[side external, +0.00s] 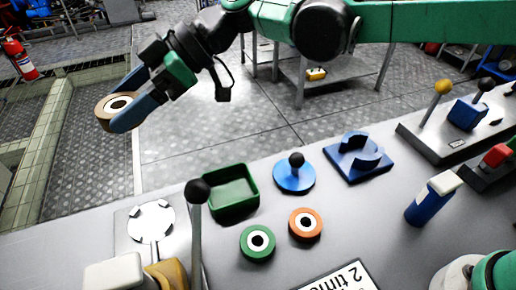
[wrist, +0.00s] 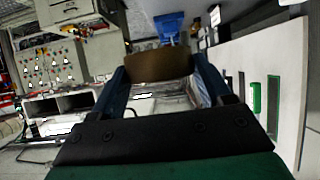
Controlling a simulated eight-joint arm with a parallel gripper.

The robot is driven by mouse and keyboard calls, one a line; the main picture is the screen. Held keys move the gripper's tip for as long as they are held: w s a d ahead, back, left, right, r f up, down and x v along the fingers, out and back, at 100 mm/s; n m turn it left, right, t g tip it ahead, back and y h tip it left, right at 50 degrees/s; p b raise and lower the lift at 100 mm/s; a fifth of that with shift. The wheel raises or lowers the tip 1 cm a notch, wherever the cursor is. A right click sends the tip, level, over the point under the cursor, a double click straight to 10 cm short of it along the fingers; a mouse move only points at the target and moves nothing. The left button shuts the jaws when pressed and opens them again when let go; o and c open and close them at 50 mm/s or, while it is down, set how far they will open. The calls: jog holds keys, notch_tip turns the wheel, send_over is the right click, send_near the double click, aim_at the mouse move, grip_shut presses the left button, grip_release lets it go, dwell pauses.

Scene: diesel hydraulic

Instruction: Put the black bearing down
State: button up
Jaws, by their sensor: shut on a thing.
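My gripper (side external: 124,103) is shut on a tan-brown ring bearing (side external: 103,109) with a white ring and dark centre. I see no plain black bearing, so this held one looks brown rather than black. It is held in the air, at the upper left of the side view, beyond the table's far edge in the picture. In the wrist view the brown bearing (wrist: 158,66) sits between the two blue fingers. A green bearing (side external: 257,243) and an orange bearing (side external: 305,225) lie on the grey table (side external: 330,205), apart from my gripper.
A green tray (side external: 252,205), a blue disc with a black knob (side external: 294,178) and a blue cradle (side external: 359,158) stand along the table's far side. A black-knobbed lever (side external: 197,220) rises at left. A blue bottle (side external: 430,203) and lever boxes (side external: 460,135) are at right.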

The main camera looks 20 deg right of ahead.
aim_at(101, 117)
jog(key=s+a+n+g, duration=0.1)
jog(key=s+a+g, duration=0.1)
jog(key=a, duration=0.1)
jog(key=shift+a+r+n, duration=0.1)
jog(key=shift+n, duration=0.3)
notch_tip(101, 117, down, 20)
jog(key=shift+r, duration=0.2)
jog(key=shift+f, duration=0.1)
jog(key=o, duration=1.3)
jog(key=shift+f, duration=0.1)
